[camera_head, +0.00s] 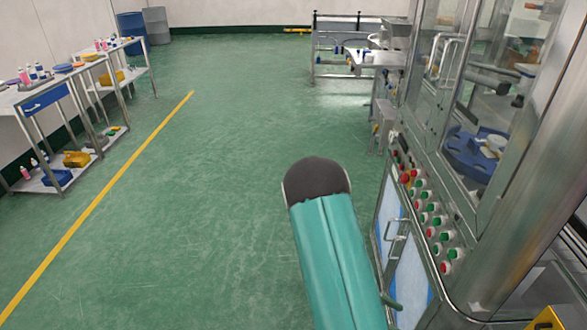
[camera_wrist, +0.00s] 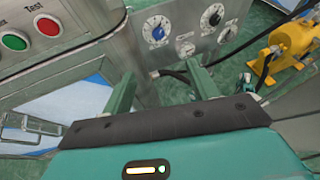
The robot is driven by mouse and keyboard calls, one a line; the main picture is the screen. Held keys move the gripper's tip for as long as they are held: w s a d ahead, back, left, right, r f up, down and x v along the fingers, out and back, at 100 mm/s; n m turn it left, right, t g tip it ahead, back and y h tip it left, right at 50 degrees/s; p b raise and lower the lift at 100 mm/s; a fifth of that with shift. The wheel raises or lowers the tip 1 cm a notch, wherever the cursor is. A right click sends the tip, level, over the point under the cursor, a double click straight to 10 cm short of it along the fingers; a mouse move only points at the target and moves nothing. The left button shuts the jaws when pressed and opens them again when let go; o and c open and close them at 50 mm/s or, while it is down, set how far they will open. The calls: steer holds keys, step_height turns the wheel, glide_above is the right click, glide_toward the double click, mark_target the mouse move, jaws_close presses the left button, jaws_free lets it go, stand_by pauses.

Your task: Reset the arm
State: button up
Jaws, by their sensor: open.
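My arm (camera_head: 335,255) reaches forward from the bottom of the head view, a teal link with a dark rounded end. It is beside the front of the crimping machine (camera_head: 520,200). My gripper (camera_wrist: 160,92) shows in the wrist view as two green fingers standing well apart, with nothing between them. It is in front of a grey machine panel (camera_wrist: 195,30) with dials and knobs. The gripper's fingers are hidden in the head view.
The button panel (camera_head: 430,220) with red and green buttons is right of my arm; a red button (camera_wrist: 47,26) shows close by in the wrist view. A yellow pump (camera_wrist: 285,50) stands at right. Steel shelves (camera_head: 75,90) line the left wall. The green floor (camera_head: 200,190) is clear.

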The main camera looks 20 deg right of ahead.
steer(key=w+a+r+m+t+y, duration=0.3)
steer(key=w+a+r+m+y, duration=0.15)
steer(key=a+r, duration=0.4)
steer(key=s+a+r+m+t+y, duration=0.1)
steer(key=a+r+m+t+y, duration=0.1)
steer(key=a+r, duration=0.3)
steer(key=s+a+r+m+t+y, duration=0.1)
steer(key=a+r+t, duration=0.4)
steer(key=r, duration=0.7)
steer(key=s+a+r+m+t+y, duration=0.1)
steer(key=a+r+m+t+y, duration=0.2)
steer(key=a+r, duration=0.4)
steer(key=shift+s+r+t, duration=0.2)
steer(key=shift+r+t, duration=0.5)
steer(key=shift+r, duration=0.25)
steer(key=c, duration=0.5)
